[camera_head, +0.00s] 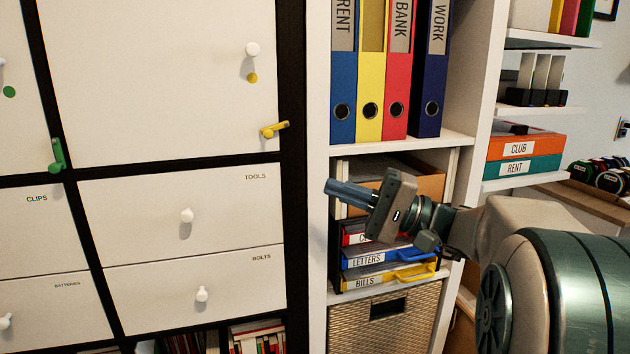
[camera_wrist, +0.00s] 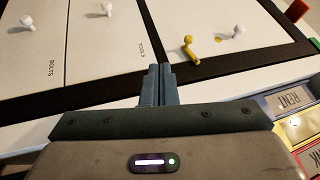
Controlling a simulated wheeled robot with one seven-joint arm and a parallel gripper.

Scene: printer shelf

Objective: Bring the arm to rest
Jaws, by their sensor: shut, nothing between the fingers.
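My gripper (camera_head: 349,192) is raised in front of the right shelf unit in the head view, its fingers pointing left toward the cabinet. The fingers are together with nothing between them. In the wrist view the closed gripper (camera_wrist: 159,84) points toward the cabinet front, with the drawers marked BOLTS and TOOLS and a door beyond the fingertips. My arm reaches in from the right and hides part of the shelf unit.
The white cabinet (camera_head: 160,90) has a yellow handle (camera_head: 272,130) and a green handle (camera_head: 57,156). Binders (camera_head: 370,90) stand above my gripper. Letter trays (camera_head: 375,258) lie below it, over a wicker basket (camera_head: 350,318). Boxes (camera_head: 517,148) stand at right.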

